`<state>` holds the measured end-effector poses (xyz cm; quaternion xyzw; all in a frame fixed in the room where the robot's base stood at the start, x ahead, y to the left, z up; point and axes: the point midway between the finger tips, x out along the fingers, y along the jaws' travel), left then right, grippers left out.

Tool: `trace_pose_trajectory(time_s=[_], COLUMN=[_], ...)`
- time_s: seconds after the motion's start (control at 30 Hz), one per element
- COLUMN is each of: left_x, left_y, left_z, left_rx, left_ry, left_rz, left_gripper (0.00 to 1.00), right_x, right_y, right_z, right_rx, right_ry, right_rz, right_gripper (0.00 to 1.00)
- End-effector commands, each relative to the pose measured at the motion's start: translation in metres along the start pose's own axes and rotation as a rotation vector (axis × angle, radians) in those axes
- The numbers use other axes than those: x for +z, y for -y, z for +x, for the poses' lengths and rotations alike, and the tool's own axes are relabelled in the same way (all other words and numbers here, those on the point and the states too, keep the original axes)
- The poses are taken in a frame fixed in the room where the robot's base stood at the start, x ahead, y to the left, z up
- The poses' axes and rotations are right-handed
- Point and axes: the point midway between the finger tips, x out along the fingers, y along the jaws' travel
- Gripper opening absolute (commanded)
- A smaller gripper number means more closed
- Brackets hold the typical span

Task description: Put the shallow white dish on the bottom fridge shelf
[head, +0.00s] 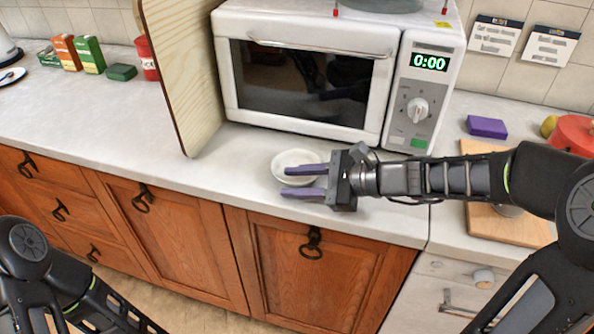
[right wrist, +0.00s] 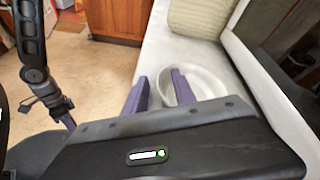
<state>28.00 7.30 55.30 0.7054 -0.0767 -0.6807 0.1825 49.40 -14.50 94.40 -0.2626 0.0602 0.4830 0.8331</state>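The shallow white dish (head: 282,160) sits on the counter in front of the microwave; it also shows in the right wrist view (right wrist: 208,80). My right gripper (head: 306,181) is open at the dish, its two purple fingers apart. In the right wrist view its fingers (right wrist: 160,90) appear on either side of the dish's near rim, one over the inside of the dish and one outside. I cannot tell whether they touch it. No fridge shelf is visible.
The white microwave (head: 310,75) stands close behind the dish, with a wooden panel (head: 185,70) to its left. A cutting board (head: 510,225), a purple box (head: 487,126) and a red pot (head: 572,135) lie to the right. The counter (head: 120,130) left of the panel has free room.

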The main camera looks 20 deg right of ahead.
Motion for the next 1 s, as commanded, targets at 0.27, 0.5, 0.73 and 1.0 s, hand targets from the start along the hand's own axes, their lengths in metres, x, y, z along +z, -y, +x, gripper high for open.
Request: trace_pose_trajectory(time_s=[0.27, 0.5, 0.73, 1.0], left_x=[0.0, 0.0, 0.0, 0.0], left_y=[0.0, 0.0, 0.0, 0.0], left_z=[0.0, 0.0, 0.0, 0.0], left_rx=[0.0, 0.0, 0.0, 0.0], left_ry=[0.0, 0.0, 0.0, 0.0], left_rz=[0.0, 0.0, 0.0, 0.0], left_gripper=[0.32, 0.32, 0.32, 0.32], right_x=[0.0001, 0.0001, 0.0001, -0.0002], right_y=[0.0001, 0.0001, 0.0, -0.0003], right_z=[-0.0003, -0.0004, -0.0004, -0.0003], right_rx=[0.0, 0.0, 0.0, 0.001], right_ry=[0.0, 0.0, 0.0, 0.0], right_rz=[0.0, 0.0, 0.0, 0.0], right_gripper=[0.32, 0.23, 0.04, 0.0])
